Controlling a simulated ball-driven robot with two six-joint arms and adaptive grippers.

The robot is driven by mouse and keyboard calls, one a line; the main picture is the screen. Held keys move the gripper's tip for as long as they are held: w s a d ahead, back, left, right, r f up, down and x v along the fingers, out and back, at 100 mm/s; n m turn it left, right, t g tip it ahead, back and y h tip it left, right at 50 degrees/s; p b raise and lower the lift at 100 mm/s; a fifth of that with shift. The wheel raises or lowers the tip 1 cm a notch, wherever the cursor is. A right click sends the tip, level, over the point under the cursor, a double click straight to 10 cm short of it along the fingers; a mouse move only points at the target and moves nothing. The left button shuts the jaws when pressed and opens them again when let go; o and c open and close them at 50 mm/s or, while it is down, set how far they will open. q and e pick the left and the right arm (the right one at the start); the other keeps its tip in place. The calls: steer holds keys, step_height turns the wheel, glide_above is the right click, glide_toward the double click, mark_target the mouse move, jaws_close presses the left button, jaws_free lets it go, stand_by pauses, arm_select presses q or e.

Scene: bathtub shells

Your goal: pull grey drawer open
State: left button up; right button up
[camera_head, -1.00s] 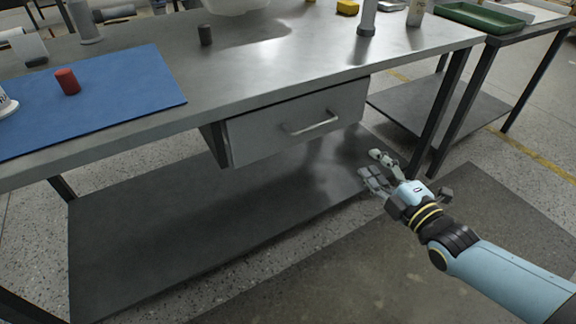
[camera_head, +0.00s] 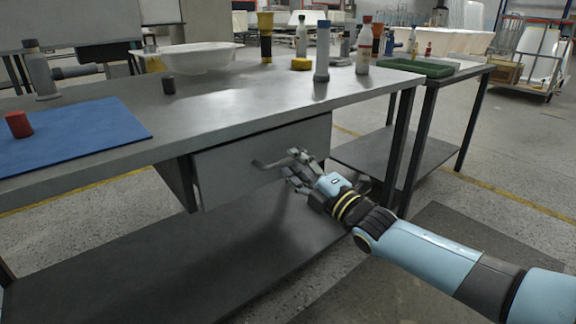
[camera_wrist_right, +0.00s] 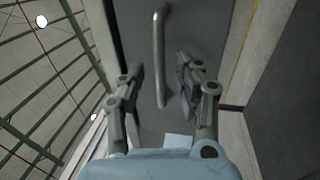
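The grey drawer (camera_head: 228,172) hangs under the workbench top and looks closed. Its bar handle (camera_head: 262,164) is partly hidden by my right gripper (camera_head: 294,170) in the head view. In the right wrist view the handle (camera_wrist_right: 159,60) runs upright in the picture, ahead of the fingers. The right gripper (camera_wrist_right: 157,92) is open there, its two fingers apart with the handle's lower part between them in the picture. I cannot tell whether the fingers touch the handle. My left gripper is not in view.
A lower shelf (camera_head: 170,265) lies beneath the drawer. A side table with a green tray (camera_head: 415,67) stands at right.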

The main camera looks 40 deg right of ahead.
steer(key=shift+x, duration=1.3)
jaws_close()
steer(key=shift+f, duration=0.1)
